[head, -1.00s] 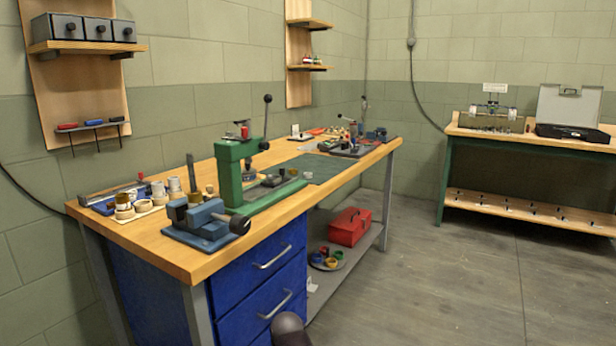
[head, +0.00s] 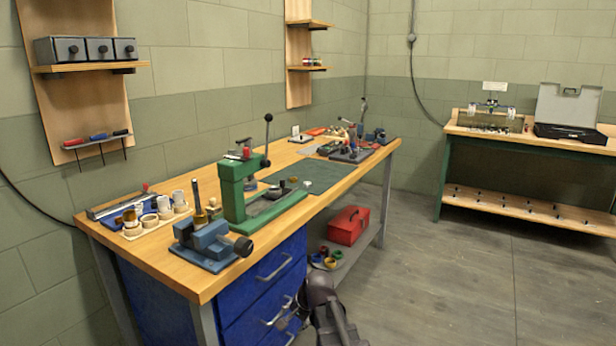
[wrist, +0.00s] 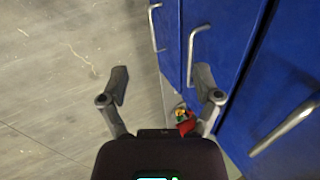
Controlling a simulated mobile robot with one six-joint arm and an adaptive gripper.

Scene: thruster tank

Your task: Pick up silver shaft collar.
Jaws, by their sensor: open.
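I cannot pick out the silver shaft collar for certain. A small pale piece (head: 307,184) lies on the dark green mat (head: 325,175) on the workbench, too small to identify. My gripper (wrist: 162,82) is open and empty in the wrist view, its two fingers spread wide beside the blue drawer fronts (wrist: 228,50). In the head view my arm shows at the bottom centre, in front of the drawers and below the bench top.
The wooden workbench (head: 207,285) carries a green arbor press (head: 232,190), a blue vise (head: 205,245) and a tray of several cups (head: 128,232). A red toolbox (head: 348,226) sits on the lower shelf. The floor (head: 450,270) right of the bench is clear.

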